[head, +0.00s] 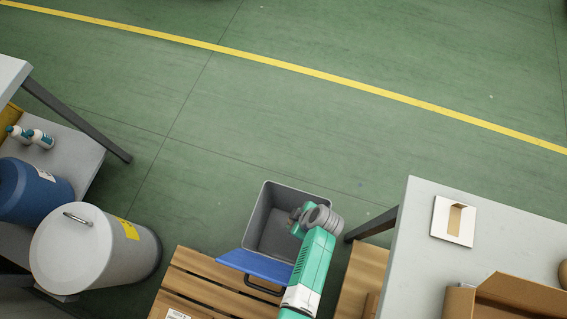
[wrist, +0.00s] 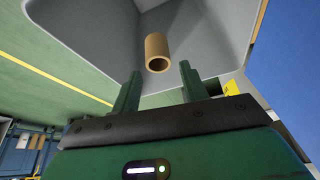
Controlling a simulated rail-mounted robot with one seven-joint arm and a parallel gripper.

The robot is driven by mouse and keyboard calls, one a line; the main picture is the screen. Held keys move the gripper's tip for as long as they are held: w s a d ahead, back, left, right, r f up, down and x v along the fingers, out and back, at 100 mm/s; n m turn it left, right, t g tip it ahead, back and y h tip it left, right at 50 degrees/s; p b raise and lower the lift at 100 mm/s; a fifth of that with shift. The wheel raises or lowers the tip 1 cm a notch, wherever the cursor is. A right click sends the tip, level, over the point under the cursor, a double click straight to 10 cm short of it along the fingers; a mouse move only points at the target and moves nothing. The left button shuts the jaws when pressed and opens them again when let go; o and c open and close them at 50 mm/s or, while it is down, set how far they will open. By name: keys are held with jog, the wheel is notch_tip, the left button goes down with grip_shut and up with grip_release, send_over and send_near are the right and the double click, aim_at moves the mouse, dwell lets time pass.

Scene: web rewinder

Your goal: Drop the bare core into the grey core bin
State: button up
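The grey core bin (head: 263,222) stands open on the floor in the lower middle of the head view. My gripper (head: 294,214) reaches over its right side. In the wrist view my gripper (wrist: 160,71) has its two fingers spread apart. The bare core (wrist: 157,53), a short brown cardboard tube, shows beyond the fingertips against the bin's grey inside (wrist: 195,40). It looks clear of both fingers; I cannot tell whether it rests on the bin's bottom or is in the air. The core is hidden in the head view.
A blue panel (head: 258,264) and a slatted wooden pallet (head: 205,285) lie at the bin's near side. A grey table (head: 500,240) with a white holder (head: 453,221) is at right. A lidded grey drum (head: 95,250) stands left. The green floor behind is clear.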

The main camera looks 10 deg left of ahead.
jog(key=shift+o, duration=0.6)
jog(key=p+v, duration=0.3)
jog(key=v, duration=0.4)
jog(key=shift+d+r, duration=0.2)
jog(key=shift+r, duration=0.15)
